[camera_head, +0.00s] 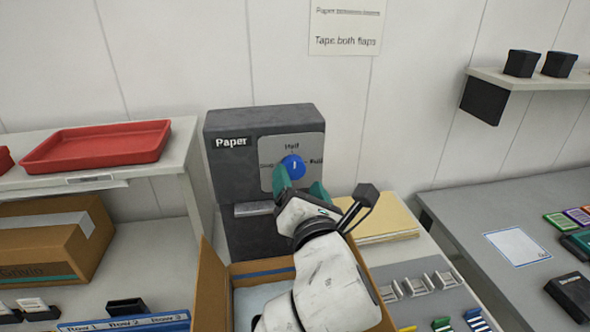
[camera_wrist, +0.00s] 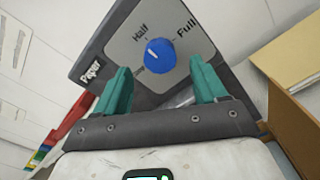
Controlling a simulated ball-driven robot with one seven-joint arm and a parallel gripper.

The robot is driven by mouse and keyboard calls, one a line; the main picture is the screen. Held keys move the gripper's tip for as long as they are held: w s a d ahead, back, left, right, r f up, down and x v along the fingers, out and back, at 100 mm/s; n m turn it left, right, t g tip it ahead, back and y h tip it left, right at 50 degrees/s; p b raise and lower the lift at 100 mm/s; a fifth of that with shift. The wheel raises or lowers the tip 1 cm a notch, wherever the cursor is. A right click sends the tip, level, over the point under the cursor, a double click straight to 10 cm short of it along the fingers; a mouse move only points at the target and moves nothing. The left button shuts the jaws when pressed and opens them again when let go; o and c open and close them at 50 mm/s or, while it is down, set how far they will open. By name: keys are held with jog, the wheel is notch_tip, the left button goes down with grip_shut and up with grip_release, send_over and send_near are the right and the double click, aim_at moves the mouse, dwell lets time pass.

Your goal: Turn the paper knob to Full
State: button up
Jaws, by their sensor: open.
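The blue paper knob (camera_head: 293,167) sits on a light grey dial plate (camera_head: 268,153) on the dark grey box labelled Paper (camera_head: 235,124). Its white mark points up, roughly at Half in the head view. Full is printed to the right of the knob; the left label is partly hidden. My gripper (camera_head: 300,188) is open in front of the dial, its green fingers near the knob. In the wrist view the knob (camera_wrist: 160,55) shows beyond and between the two open fingers (camera_wrist: 160,88), with nothing held. I cannot tell whether a finger touches the knob.
An open cardboard box (camera_head: 211,290) stands below my arm. A tan paper stack (camera_head: 385,222) lies right of my gripper. A red tray (camera_head: 97,146) rests on the left shelf. A note (camera_head: 345,27) hangs on the wall above.

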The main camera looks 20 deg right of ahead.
aim_at(295, 171)
jog(key=shift+x, duration=2.2)
jog(key=c, duration=1.1)
